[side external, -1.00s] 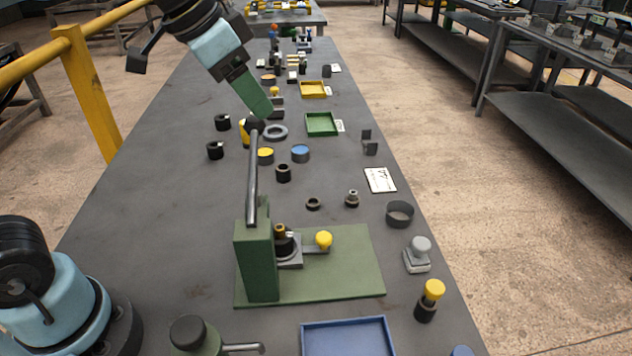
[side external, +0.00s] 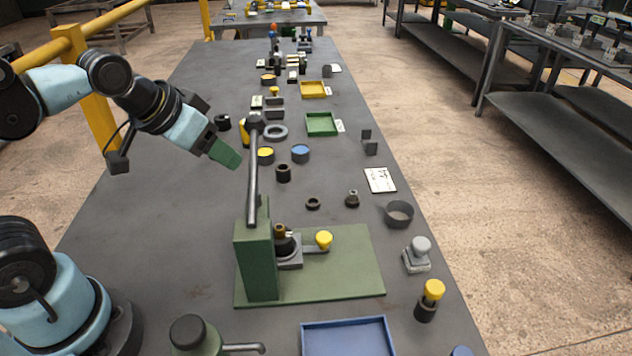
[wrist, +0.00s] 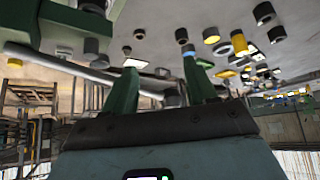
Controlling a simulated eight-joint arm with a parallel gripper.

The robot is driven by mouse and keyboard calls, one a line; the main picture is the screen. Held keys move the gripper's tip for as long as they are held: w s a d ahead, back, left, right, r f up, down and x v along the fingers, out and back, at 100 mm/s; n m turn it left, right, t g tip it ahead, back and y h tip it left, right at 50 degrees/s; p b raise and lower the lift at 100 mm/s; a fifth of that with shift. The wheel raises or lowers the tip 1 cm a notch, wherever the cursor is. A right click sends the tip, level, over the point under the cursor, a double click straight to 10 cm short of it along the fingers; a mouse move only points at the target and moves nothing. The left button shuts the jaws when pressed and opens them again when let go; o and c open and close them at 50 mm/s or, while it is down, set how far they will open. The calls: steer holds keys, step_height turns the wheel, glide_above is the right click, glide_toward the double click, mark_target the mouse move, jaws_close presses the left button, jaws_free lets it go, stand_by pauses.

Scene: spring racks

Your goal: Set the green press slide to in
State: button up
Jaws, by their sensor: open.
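The green press (side external: 257,262) stands on its green base plate (side external: 350,270) near the front of the table. Its long grey lever (side external: 253,175) points up and ends in a black knob. The slide (side external: 312,249) is a grey bar with a yellow knob (side external: 324,240), lying at the right of the press column. My gripper (side external: 228,157) has green fingers and hangs in the air left of the lever's upper part, away from the slide. In the wrist view my gripper (wrist: 160,90) is open with nothing between its fingers. The lever (wrist: 65,68) crosses the left of that view.
A blue tray (side external: 347,338) lies in front of the base plate. A grey ring (side external: 399,213), a grey knobbed block (side external: 418,252) and a yellow-topped plunger (side external: 430,298) stand to the right. Small cups and rings are scattered behind the press. The table's left side is mostly clear.

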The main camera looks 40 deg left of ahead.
steer(key=w+a+r+m+t+y, duration=0.1)
steer(key=w+a+r+m+y, duration=0.2)
steer(key=w+a+r+m, duration=0.2)
steer(key=shift+w+a+m+t, duration=0.4)
steer(key=shift+w+a, duration=0.7)
steer(key=shift+w, duration=0.05)
